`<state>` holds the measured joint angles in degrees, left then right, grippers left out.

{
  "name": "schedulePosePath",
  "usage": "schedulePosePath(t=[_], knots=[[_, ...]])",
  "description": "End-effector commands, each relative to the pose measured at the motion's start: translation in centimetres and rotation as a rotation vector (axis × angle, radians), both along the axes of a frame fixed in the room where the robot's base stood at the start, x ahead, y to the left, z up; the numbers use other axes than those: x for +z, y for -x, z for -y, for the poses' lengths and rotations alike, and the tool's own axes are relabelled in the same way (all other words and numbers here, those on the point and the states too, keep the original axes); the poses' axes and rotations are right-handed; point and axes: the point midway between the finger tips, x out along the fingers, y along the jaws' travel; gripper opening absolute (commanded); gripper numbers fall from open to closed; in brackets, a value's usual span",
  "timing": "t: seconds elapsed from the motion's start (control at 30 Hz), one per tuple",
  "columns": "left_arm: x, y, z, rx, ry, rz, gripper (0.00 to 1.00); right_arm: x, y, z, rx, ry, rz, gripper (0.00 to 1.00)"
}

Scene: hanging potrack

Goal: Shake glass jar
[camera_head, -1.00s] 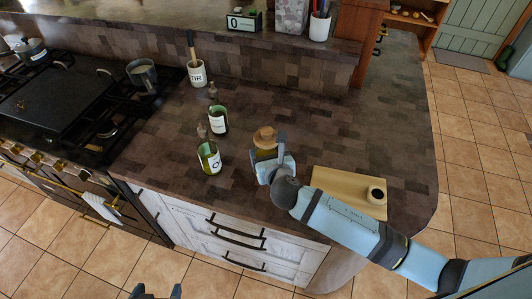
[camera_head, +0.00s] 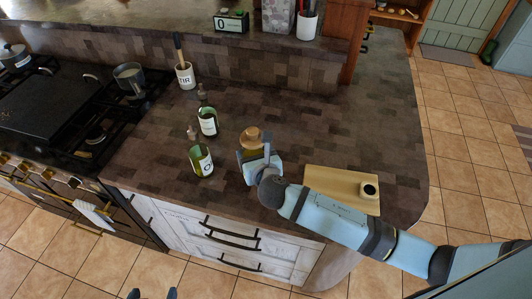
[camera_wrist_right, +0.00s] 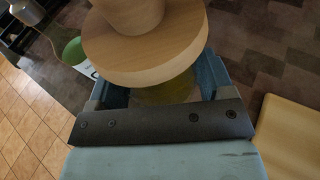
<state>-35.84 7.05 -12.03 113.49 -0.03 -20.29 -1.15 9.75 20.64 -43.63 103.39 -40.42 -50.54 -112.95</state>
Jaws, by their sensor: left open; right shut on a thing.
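The glass jar (camera_head: 252,137) has a round wooden lid and a yellowish body. It is upright at the front part of the dark counter; I cannot tell whether its base touches the counter. My right gripper (camera_head: 258,160) is shut around the jar below the lid. In the right wrist view the wooden lid (camera_wrist_right: 148,45) fills the upper middle and hides most of the jar body. The right gripper (camera_wrist_right: 165,90) shows on both sides of it there. My left gripper (camera_head: 152,294) shows only at its tips at the bottom edge, open and empty, below the counter.
Two green bottles, one (camera_head: 201,160) nearer and one (camera_head: 207,121) farther, stand left of the jar. A cutting board (camera_head: 335,183) with a small dark-topped jar (camera_head: 368,189) lies to the right. A utensil crock (camera_head: 185,76) stands behind. The counter (camera_head: 300,120) behind the jar is clear.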

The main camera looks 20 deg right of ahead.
Motion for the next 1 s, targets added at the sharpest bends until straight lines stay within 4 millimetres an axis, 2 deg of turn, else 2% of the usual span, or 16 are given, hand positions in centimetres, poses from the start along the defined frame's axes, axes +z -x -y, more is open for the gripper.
schedulePosePath(t=[0.23,0.5,0.6,0.87,1.0], knots=[[-0.1,0.3,0.0,0.0,0.0,-0.005,0.89,0.0,0.1,0.4,0.0,0.002,0.001,0.42],[-0.2,0.4,-0.1,-0.002,-0.003,-0.007,0.89,0.0,1.2,4.3,0.0,0.004,0.001,0.42],[-0.2,0.4,-0.2,-0.004,-0.006,-0.007,0.89,0.1,1.4,4.9,0.001,0.002,0.002,0.42],[0.0,0.0,-0.2,-0.003,-0.005,0.0,0.89,0.1,1.4,4.8,0.0,0.001,0.002,0.42],[0.2,-0.4,-0.2,-0.003,-0.005,0.007,0.89,0.1,1.0,3.5,0.002,-0.002,0.001,0.42]])
